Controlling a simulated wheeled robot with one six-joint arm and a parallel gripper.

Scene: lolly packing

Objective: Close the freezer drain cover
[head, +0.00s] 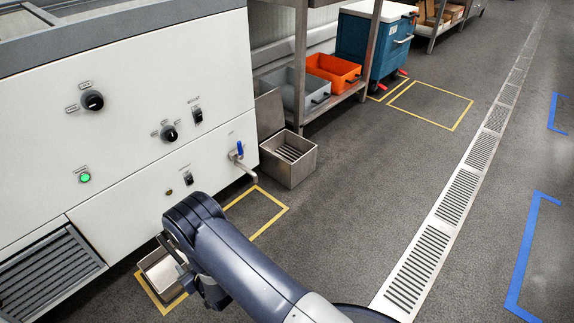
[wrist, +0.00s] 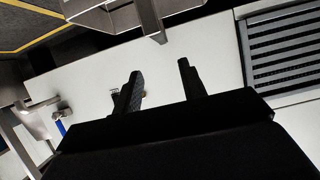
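The freezer (head: 150,70) is a white cabinet with knobs, a green light and a drain pipe with a blue lever (head: 239,149) low on its front. Beside the pipe on the floor stands a metal drain box (head: 290,170) with a slatted grate inside. A flat metal plate (head: 269,112), which looks like its raised cover, stands upright at its back. My gripper (wrist: 158,75) is open, with its two dark fingers apart in front of the white panel and nothing held between them. In the head view my arm largely hides it.
A slatted grille (head: 48,275) is at the lower left. Orange (head: 333,70) and grey bins sit on a rack shelf. The floor right of the drain box is clear to the floor grating (head: 430,245).

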